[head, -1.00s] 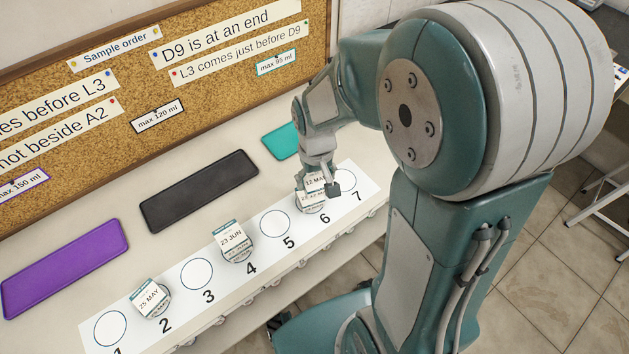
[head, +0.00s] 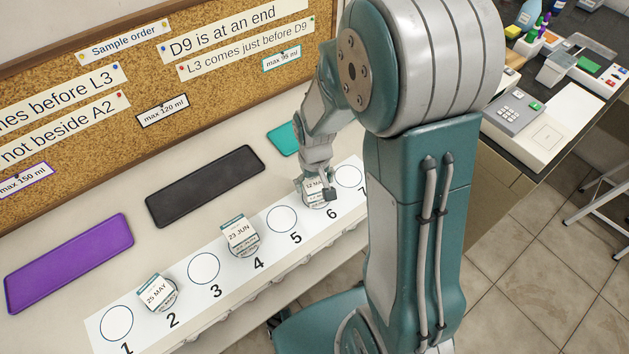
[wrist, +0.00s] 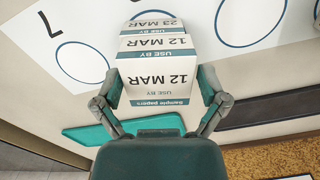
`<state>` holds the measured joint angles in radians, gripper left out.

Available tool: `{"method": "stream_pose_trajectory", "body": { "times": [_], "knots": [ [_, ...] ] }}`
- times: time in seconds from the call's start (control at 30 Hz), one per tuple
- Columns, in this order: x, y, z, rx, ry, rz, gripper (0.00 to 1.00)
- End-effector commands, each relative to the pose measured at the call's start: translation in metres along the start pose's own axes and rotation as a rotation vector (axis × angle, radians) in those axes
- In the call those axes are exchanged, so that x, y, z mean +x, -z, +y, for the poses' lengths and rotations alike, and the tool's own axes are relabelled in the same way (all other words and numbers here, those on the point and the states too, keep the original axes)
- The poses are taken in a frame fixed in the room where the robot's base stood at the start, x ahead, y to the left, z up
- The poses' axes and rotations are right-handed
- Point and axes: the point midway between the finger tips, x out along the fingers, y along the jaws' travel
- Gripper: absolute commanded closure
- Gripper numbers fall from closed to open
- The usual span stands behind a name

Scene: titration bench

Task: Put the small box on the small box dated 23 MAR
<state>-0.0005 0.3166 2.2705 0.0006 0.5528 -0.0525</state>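The small box dated 12 MAR (wrist: 157,75) is between the fingers of my gripper (wrist: 160,88), which press against its two sides. The box also shows in the head view (head: 314,185), partly covered by my gripper (head: 315,190). The small box dated 23 MAR (wrist: 152,22) is under and just beyond it, at place 6 on the white numbered strip. The held box covers much of it. The two boxes look stacked or nearly so; I cannot tell whether they touch.
Boxes dated 23 JUN (head: 240,234) and 25 MAY (head: 158,291) stand at places 4 and 2 of the strip (head: 183,270). The other places are empty circles. Purple (head: 70,262), black (head: 205,186) and teal (head: 284,139) mats lie behind, before the cork board (head: 130,190).

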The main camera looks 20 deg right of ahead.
Motion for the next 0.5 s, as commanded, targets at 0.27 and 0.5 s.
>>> {"method": "stream_pose_trajectory", "body": {
  "times": [0.27,0.5],
  "knots": [
    [0.000,0.000,0.002,0.001,0.002,0.001,0.00],
    [-0.014,0.001,0.000,0.000,0.000,0.005,0.00]
  ]
}}
